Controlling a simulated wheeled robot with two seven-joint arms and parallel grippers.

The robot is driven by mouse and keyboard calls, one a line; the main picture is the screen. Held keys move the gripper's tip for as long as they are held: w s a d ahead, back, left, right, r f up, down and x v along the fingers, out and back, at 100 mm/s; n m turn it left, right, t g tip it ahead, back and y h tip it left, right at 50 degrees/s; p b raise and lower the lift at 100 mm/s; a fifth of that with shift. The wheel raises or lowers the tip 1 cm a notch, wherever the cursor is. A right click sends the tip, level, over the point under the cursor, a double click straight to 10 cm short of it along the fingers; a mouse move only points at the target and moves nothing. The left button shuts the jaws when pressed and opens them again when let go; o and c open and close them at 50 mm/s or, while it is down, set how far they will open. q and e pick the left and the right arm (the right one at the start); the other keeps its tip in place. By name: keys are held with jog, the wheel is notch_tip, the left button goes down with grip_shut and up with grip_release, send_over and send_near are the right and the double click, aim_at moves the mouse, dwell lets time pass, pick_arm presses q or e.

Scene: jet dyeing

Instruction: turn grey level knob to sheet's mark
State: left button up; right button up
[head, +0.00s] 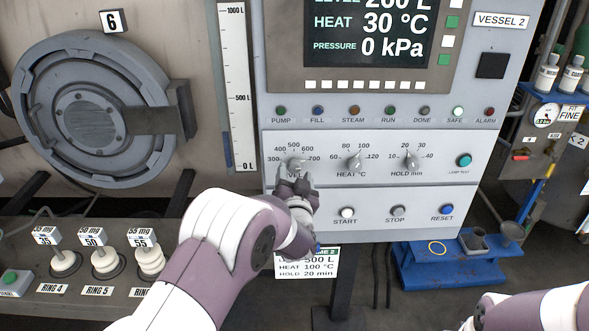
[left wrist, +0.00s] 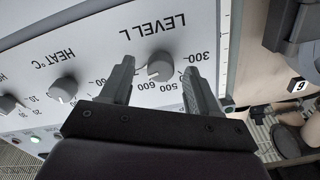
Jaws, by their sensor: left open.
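The grey level knob (head: 294,165) is on the control panel, at the left of a row of three knobs. Its scale runs from 300 to 700. My left gripper (head: 297,180) is in front of it and covers its lower part. In the left wrist view, the level knob (left wrist: 160,72) sits between the two open fingers of my left gripper (left wrist: 158,68), with gaps on both sides. Its pointer direction is not clear. The sheet (head: 306,264) below the panel reads 500 L, heat 100 °C, hold 20 min; my left arm partly hides its top.
The heat knob (head: 354,162) and hold knob (head: 410,160) are to the right. Start (head: 347,212), stop (head: 397,211) and reset (head: 446,210) buttons lie below. A blue stand (head: 455,262) is at lower right. My right arm shows at the bottom right corner.

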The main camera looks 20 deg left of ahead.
pick_arm(q)
jog(key=shift+x, duration=0.85)
jog(key=shift+w, duration=0.1)
jog(key=c, duration=1)
jog(key=shift+c, duration=0.2)
